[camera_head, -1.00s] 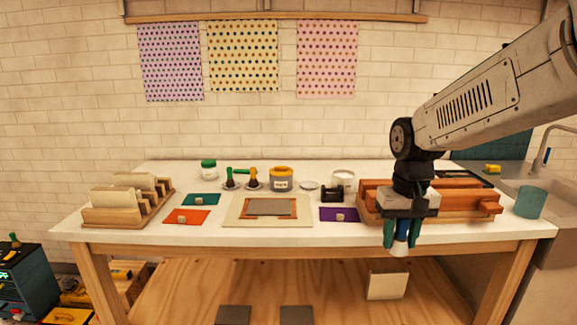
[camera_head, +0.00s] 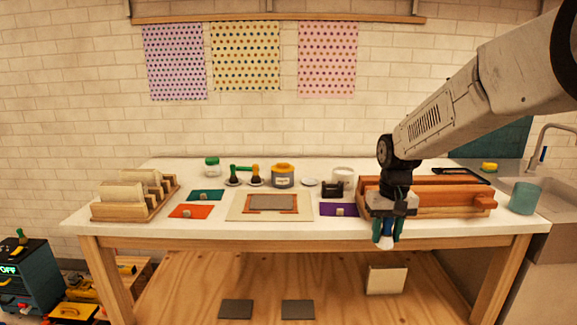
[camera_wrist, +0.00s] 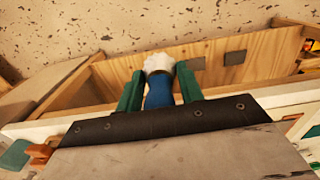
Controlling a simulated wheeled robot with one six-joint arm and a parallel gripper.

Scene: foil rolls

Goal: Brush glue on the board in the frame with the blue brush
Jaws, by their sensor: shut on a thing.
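My gripper (camera_head: 387,233) is at the front right of the table, just off its front edge. It is shut on the blue brush (camera_head: 385,241), whose pale bristles point down; in the wrist view the brush (camera_wrist: 158,90) sits between the two green fingers of my gripper (camera_wrist: 160,88). The frame (camera_head: 247,211) lies flat at the middle of the table with a grey board (camera_head: 272,202) in it. A pot with a yellow-orange rim (camera_head: 283,180) stands behind the frame; its contents are hidden.
A purple sheet (camera_head: 338,209) lies between the frame and my gripper. A wooden press-like block (camera_head: 440,193) is behind my gripper at right. A small black holder (camera_head: 332,190) stands behind the purple sheet. A wooden rack (camera_head: 136,196) is at left.

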